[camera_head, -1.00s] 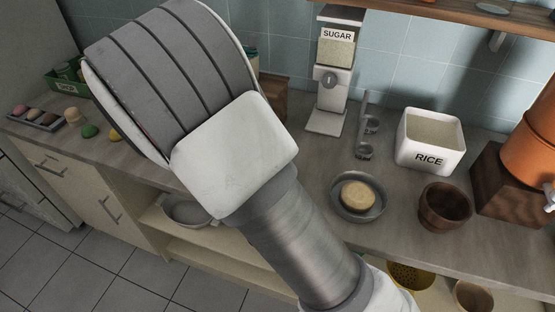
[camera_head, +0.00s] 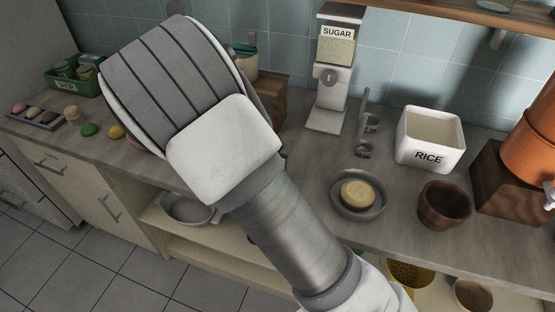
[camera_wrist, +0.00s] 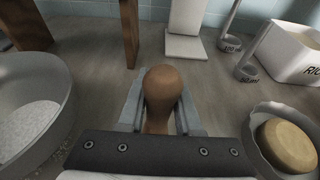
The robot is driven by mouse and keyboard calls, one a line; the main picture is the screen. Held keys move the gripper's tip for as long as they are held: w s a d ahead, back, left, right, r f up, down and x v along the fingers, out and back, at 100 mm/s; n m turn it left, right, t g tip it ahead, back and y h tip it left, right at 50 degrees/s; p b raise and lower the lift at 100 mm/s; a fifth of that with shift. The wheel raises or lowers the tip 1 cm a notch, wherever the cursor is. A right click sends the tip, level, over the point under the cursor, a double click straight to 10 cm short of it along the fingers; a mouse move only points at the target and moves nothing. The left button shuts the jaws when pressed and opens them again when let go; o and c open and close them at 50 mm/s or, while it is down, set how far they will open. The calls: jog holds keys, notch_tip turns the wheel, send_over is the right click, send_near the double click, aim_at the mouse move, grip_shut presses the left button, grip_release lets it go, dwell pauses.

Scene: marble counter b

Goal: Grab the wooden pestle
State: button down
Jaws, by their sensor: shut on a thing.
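The wooden pestle (camera_wrist: 162,88) shows in the wrist view as a brown rounded knob with a narrower neck below it. My gripper (camera_wrist: 161,107) has its two grey fingers on either side of the pestle and is shut on it. The pestle's lower part is hidden by the gripper body. In the head view my arm covers the gripper and the pestle, so neither can be seen there.
A grey dish (camera_head: 358,207) with a round tan item (camera_head: 357,194) is to the right. Behind stand the sugar dispenser (camera_head: 330,75), metal measuring cups (camera_head: 365,125) and rice container (camera_head: 430,141). A wooden bowl (camera_head: 444,205) stands further right. A large pale bowl (camera_wrist: 33,112) is close at left.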

jog(key=shift+r, duration=0.1)
dwell(0.3)
jog(key=s+d+r+b, duration=0.4)
jog(key=s+d+r, duration=0.1)
jog(key=d+r, duration=0.5)
jog(key=shift+d+r, duration=0.15)
jog(key=shift+r, duration=0.15)
dwell(0.3)
